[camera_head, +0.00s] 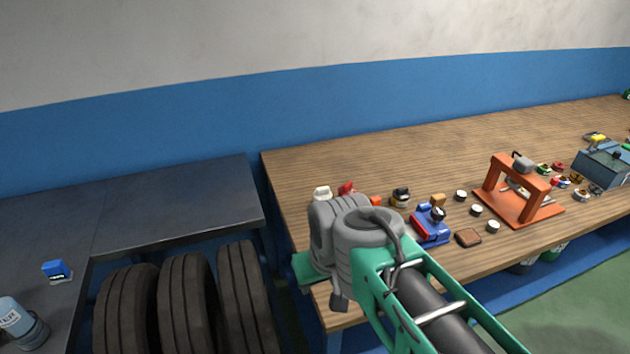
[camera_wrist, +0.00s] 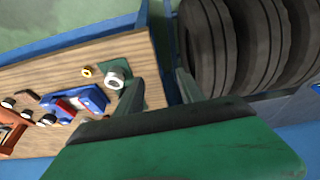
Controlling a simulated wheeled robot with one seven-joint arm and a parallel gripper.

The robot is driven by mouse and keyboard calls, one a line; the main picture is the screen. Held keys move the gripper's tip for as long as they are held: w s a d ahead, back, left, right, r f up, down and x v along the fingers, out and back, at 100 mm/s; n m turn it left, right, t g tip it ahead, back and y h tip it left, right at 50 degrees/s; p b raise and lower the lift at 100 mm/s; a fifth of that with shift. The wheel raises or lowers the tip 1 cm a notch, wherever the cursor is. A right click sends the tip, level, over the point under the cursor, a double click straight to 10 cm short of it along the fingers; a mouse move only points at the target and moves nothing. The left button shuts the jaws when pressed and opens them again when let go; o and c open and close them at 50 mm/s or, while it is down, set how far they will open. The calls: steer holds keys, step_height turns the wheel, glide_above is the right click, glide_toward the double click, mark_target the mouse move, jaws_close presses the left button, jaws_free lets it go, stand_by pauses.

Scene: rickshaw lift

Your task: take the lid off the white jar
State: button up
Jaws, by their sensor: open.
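In the wrist view, a small white round thing (camera_wrist: 115,78) with a grey middle stands on a green pad (camera_wrist: 137,72) at the table's end; it may be the white jar, but I cannot make out a lid edge. My gripper (camera_wrist: 158,92) is open and empty, its two fingers apart. The left finger overlaps the pad just below the white thing; I see no contact. In the head view my wrist hides this spot, and only a corner of the green pad (camera_head: 303,268) shows. Another small white thing (camera_head: 322,193) stands behind my wrist there.
A blue vise (camera_head: 430,224) and an orange press (camera_head: 520,190) stand on the wooden table (camera_head: 400,150), with several small pots and parts around them. Tyres (camera_head: 185,300) stand left of the table, below a dark bench (camera_head: 170,205). The table's back is clear.

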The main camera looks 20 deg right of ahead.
steer(key=o, duration=0.4)
steer(key=w+d+r, duration=0.1)
steer(key=w, duration=0.3)
steer(key=w+d+r, duration=0.1)
steer(key=w, duration=0.4)
steer(key=w+d+r+b, duration=0.1)
steer(key=w, duration=0.4)
steer(key=shift+w+r, duration=0.2)
steer(key=shift+w, duration=0.05)
steer(key=b, duration=0.2)
glide_toward(323, 188)
steer(key=f, duration=0.2)
steer(key=shift+m+t, duration=0.3)
steer(key=shift+t, duration=0.2)
steer(key=p+x, duration=0.2)
steer(key=x, duration=0.4)
steer(key=shift+f, duration=0.35)
